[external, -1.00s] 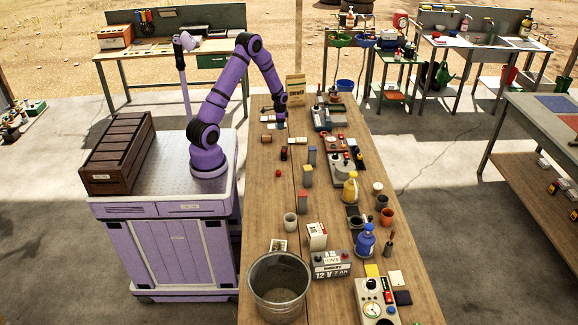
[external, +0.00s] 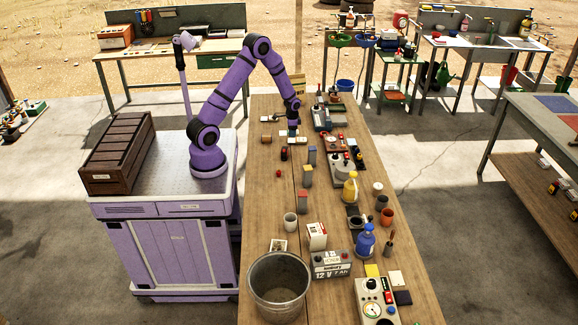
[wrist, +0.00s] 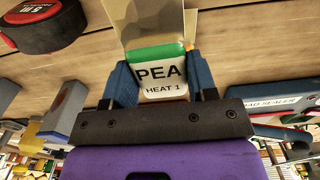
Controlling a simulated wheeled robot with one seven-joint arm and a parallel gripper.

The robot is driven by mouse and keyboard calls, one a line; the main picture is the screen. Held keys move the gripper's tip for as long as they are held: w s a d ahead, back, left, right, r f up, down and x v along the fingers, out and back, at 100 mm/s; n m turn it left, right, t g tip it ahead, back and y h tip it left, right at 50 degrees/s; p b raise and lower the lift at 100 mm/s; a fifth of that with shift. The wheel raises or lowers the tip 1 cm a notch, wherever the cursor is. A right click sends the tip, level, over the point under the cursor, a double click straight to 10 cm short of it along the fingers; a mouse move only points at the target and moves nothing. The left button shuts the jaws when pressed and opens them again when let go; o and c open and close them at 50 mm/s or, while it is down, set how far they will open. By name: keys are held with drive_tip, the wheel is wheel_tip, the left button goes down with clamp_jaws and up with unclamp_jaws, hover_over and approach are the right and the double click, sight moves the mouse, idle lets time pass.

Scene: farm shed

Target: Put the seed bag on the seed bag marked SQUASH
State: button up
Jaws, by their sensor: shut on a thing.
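My gripper (external: 293,132) is over the far part of the long wooden table. In the wrist view my gripper (wrist: 162,75) is shut on a white seed bag (wrist: 163,86) with a green top, printed PEA and HEAT 1. The blue fingers are on either side of it. In the external view this bag is too small to make out. No SQUASH marking is readable in either view. Small pale flat items (external: 301,141) lie by the gripper, but I cannot tell what they are.
A red and black tape measure (wrist: 40,22) and a unit labelled BAG SEALER (wrist: 278,103) flank the gripper. Jars, tools and a metal bucket (external: 279,290) crowd the right side and near end of the table. The table's left strip (external: 258,205) is mostly clear.

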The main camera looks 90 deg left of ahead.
sight(301, 139)
drive_tip(key=w, duration=0.1)
drive_tip(key=w+a, duration=0.1)
drive_tip(key=w, duration=0.2)
drive_tip(key=shift+w+a+f, duration=0.25)
drive_tip(key=shift+a, duration=0.1)
drive_tip(key=shift+w+a+f, duration=0.1)
drive_tip(key=shift+w+f, duration=0.1)
drive_tip(key=shift+w, duration=0.1)
drive_tip(key=shift+f, duration=1.55)
drive_tip(key=shift+f, duration=0.1)
drive_tip(key=o, duration=0.9)
wheel_tip(301, 139, up, 12)
drive_tip(key=shift+r, duration=0.1)
